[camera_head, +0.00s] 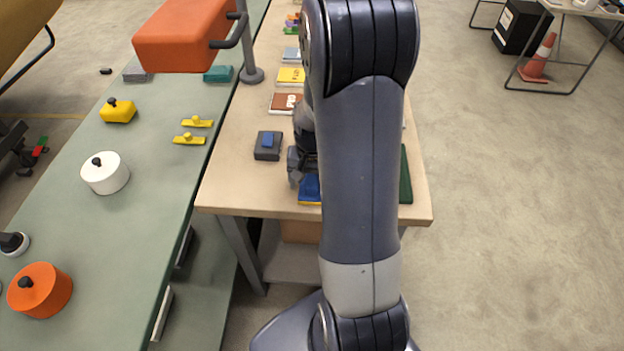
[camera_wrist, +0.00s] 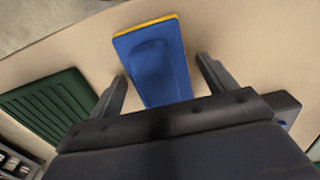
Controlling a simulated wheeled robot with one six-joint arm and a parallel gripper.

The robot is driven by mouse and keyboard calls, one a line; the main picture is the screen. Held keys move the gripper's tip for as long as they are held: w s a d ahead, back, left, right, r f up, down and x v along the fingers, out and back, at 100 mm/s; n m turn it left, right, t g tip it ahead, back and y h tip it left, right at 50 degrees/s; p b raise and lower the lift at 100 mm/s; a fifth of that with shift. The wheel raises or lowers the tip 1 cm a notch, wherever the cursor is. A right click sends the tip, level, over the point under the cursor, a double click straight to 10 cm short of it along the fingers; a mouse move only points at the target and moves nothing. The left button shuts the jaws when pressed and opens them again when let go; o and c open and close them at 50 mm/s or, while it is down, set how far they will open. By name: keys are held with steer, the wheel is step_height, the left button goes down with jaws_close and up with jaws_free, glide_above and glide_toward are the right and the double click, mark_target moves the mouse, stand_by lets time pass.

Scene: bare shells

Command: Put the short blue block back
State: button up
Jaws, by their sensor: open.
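A small blue block (camera_head: 267,139) sits on a dark grey base (camera_head: 261,154) on the wooden table, left of my gripper (camera_head: 300,167). The dark base also shows at the right edge of the wrist view (camera_wrist: 287,101). A larger flat blue piece with a yellow edge (camera_wrist: 180,58) lies on the table; part of it shows below my gripper in the head view (camera_head: 309,187). A rounded shape marks its middle; I cannot tell whether it is raised or sunk. My gripper (camera_wrist: 161,67) is open, its fingers appearing either side of this piece. My arm hides part of the table.
A dark green ribbed tray (camera_wrist: 50,103) lies on the table, partly behind my arm in the head view (camera_head: 405,177). Coloured boxes (camera_head: 290,76) line the table's far part. A green bench (camera_head: 150,165) with knobbed pieces stands left. Bare tabletop (camera_head: 235,170) shows near the front left.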

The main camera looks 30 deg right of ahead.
step_height(320, 180, up, 12)
steer(key=shift+r, duration=0.2)
stand_by(0.4)
step_height(320, 180, down, 12)
steer(key=shift+f, duration=0.25)
steer(key=shift+r, duration=1.5)
steer(key=shift+f, duration=0.15)
